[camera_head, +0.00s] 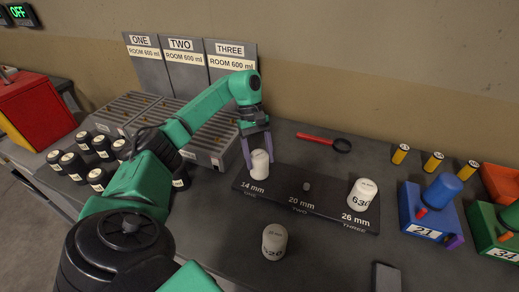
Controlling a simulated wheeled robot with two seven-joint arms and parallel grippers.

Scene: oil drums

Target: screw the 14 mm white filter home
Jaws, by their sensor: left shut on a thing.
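A white filter (259,171) stands upright at the 14 mm place, marked ONE, at the left end of the dark base plate (330,208). My left gripper (257,158) is shut on this filter from above, with its purple fingers on either side. Whether the filter sits fully down on the plate cannot be told. The 20 mm place, marked TWO, shows a bare small stud (307,186). Another white filter (362,193) stands at the 26 mm place, marked THREE. A third white filter (274,241) stands on the table in front of the plate.
Grey crates (207,150) and several black-and-white jars (75,166) stand at left. A red strap wrench (318,139) lies behind the plate. Blue (425,215) and green (490,232) blocks and several yellow cylinders (433,161) are at right. Signs (185,62) lean on the wall.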

